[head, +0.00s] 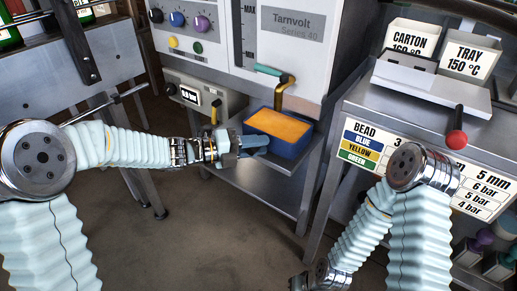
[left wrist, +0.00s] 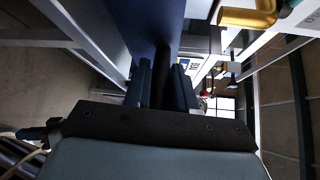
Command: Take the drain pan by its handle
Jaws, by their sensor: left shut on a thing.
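The drain pan (head: 294,150) is a blue box with an orange surface inside. It is at the lower shelf of the white machine, below the brass spout (head: 284,92). In the left wrist view, the pan's dark blue body (left wrist: 150,25) fills the top middle, and the handle runs between the two fingers of my left gripper (left wrist: 163,85). My right arm hangs at the lower right of the head view; its gripper is out of the picture.
The grey shelf (head: 262,184) lies under the pan. A control box (head: 190,96) is on the left. The right bench (head: 372,98) stands close by, with a red-knobbed lever (head: 456,140) and CARTON and TRAY bins. The floor in front is clear.

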